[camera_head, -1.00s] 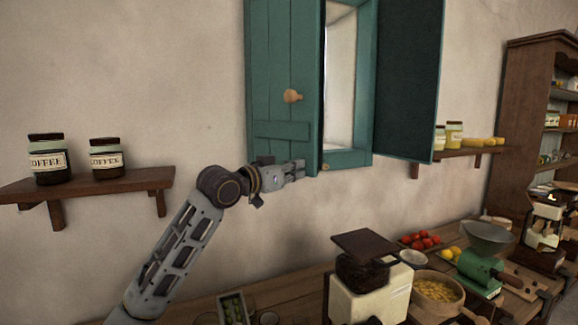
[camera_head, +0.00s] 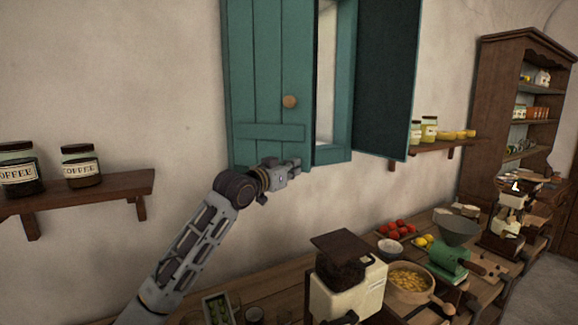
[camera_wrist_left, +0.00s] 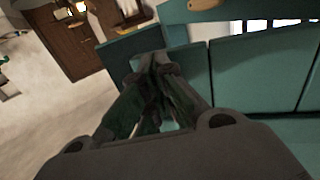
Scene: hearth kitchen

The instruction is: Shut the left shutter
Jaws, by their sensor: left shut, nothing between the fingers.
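The left shutter (camera_head: 266,75) is a green plank panel with a round wooden knob (camera_head: 289,101) and a cross batten near its bottom. It stands at the left of the window frame (camera_head: 341,85), with a gap of window opening showing at its right. My left gripper (camera_head: 292,167) is shut and empty at the shutter's lower right edge; I cannot tell whether it touches. In the left wrist view the gripper (camera_wrist_left: 155,65) shows close to the green planks (camera_wrist_left: 262,75). The right shutter (camera_head: 386,80) is swung wide open. My right gripper is out of view.
A shelf (camera_head: 110,187) with coffee jars is on the wall at left. Below, the counter holds a coffee grinder (camera_head: 345,285), a bowl (camera_head: 408,283), tomatoes and a green grinder (camera_head: 447,262). A tall cabinet (camera_head: 485,95) stands at right.

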